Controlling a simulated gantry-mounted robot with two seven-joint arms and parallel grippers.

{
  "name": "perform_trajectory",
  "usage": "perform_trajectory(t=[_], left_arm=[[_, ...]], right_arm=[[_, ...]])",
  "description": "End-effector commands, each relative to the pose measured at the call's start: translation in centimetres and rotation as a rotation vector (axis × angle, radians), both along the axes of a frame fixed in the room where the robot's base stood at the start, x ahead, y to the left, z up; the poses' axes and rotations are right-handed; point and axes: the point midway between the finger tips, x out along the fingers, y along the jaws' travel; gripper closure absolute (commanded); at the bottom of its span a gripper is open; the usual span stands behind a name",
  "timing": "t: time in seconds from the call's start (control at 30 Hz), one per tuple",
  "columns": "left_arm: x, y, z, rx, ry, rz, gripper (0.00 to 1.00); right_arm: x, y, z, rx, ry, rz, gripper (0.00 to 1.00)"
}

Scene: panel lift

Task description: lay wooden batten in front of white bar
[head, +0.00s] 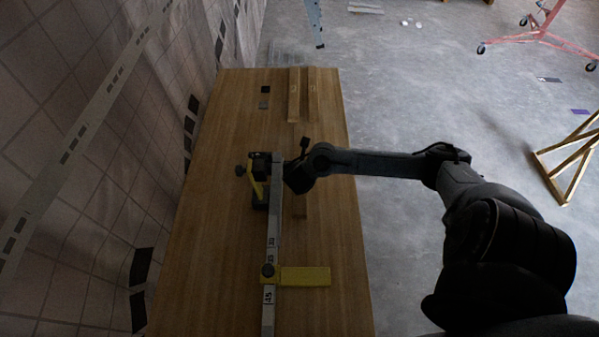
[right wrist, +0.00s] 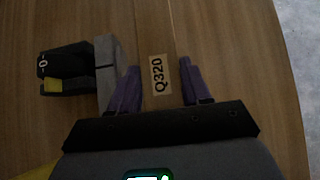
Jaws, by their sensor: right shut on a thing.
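The wooden batten (right wrist: 153,30), with a Q320 label, lies between the purple fingers of my right gripper (right wrist: 158,78), which is shut on it. I cannot tell whether the batten touches the table. The white bar (head: 273,225), with a number scale, lies lengthwise just left of the batten. Its end also shows in the right wrist view (right wrist: 112,70). My left gripper is not in view.
A black clamp (head: 259,180) with a yellow lever stands at the bar's far end. A yellow plate (head: 306,276) crosses the bar near the front. Wooden strips (head: 312,95) lie at the table's far end. The table (head: 215,250) has bare room on both sides.

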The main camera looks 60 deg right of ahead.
Motion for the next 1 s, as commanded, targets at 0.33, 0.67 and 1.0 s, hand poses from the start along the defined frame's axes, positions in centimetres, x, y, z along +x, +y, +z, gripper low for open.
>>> perform_trajectory(t=[0.33,0.67,1.0], left_arm=[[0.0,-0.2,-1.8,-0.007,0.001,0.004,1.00],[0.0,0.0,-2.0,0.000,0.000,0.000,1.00],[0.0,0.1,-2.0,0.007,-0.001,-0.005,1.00]], right_arm=[[0.0,0.0,-2.7,-0.001,-0.001,-0.001,0.91],[0.0,0.0,-3.1,0.000,0.000,0.000,0.48],[-0.1,0.0,-3.1,0.000,0.000,0.000,0.27]])
